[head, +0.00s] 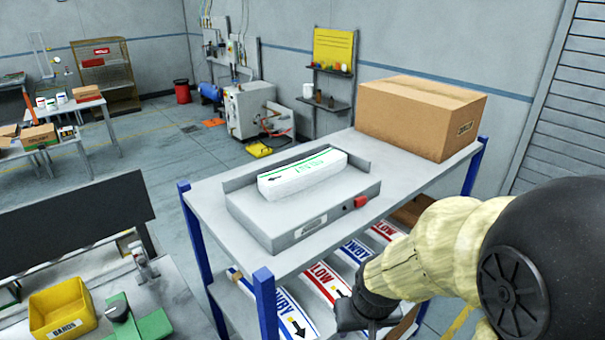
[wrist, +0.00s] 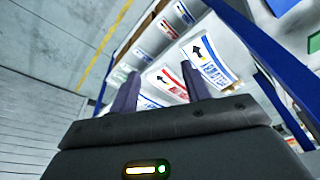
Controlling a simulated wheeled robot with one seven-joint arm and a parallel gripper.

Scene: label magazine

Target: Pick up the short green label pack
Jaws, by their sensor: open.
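A white label pack with green print (head: 303,174) lies on a grey flat-topped unit (head: 310,217) on the rack's top shelf. I cannot tell whether it is the short one. White packs with blue print (head: 288,308) and red print (head: 326,282) lie side by side on the shelf below. My gripper (wrist: 160,85) is open, its two fingers apart with nothing held. In the head view it is low at the rack's front, well below and right of the green-print pack. The wrist view shows a blue-print pack (wrist: 208,65) and a red-print pack (wrist: 173,82) beyond the fingers.
The rack has blue posts (head: 263,305) and a grey top shelf (head: 400,172). A cardboard box (head: 405,120) stands at its right end. A yellow bin (head: 62,312) sits on a bench at lower left. Open floor lies behind the rack.

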